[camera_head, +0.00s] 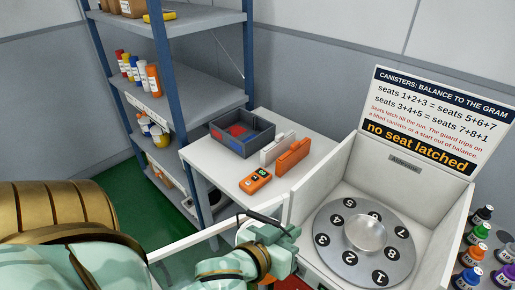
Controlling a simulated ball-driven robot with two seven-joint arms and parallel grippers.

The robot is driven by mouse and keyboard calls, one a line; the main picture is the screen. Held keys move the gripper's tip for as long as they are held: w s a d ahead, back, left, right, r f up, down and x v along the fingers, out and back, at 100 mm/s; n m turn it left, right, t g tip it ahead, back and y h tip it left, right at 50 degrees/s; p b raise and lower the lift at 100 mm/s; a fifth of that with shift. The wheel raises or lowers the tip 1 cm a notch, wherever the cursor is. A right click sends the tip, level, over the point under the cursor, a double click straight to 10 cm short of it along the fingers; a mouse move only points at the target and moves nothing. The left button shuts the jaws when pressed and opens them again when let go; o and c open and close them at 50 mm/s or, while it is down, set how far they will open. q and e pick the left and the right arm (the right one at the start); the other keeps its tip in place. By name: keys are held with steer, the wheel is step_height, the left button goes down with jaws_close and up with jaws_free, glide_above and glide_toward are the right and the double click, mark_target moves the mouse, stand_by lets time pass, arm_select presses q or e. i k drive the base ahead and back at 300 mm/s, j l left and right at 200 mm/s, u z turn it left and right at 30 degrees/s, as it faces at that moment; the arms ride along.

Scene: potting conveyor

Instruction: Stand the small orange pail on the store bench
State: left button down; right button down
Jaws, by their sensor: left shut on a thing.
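My left gripper (264,226) is in the lower middle, at the end of my pale green arm. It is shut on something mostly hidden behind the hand. A thin dark bar crosses just above the fingers. The white bench (222,178) stands beyond the gripper, against the wall, and the gripper is in front of its near edge. My right gripper is out of view.
On the bench are a dark crate (243,143), an orange meter (257,181) and upright white and orange pieces (293,157). A blue-post shelf (180,95) is left. A white-walled machine with a numbered disc (365,272) is right, beside several bottles (475,235). The bench's front left is bare.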

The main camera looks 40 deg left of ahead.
mark_target(217, 156)
steer(key=k+j+z, duration=0.1)
steer(key=k+j, duration=0.15)
steer(key=k, duration=0.15)
steer(key=k+j+z, duration=0.1)
steer(key=k+j, duration=0.15)
steer(key=k+j+z, duration=0.1)
steer(key=k, duration=0.4)
steer(key=j+z, duration=0.1)
steer(key=j, duration=0.4)
steer(key=k+j+z, duration=0.15)
steer(key=j, duration=0.3)
steer(key=j+z, duration=0.1)
steer(key=j, duration=0.35)
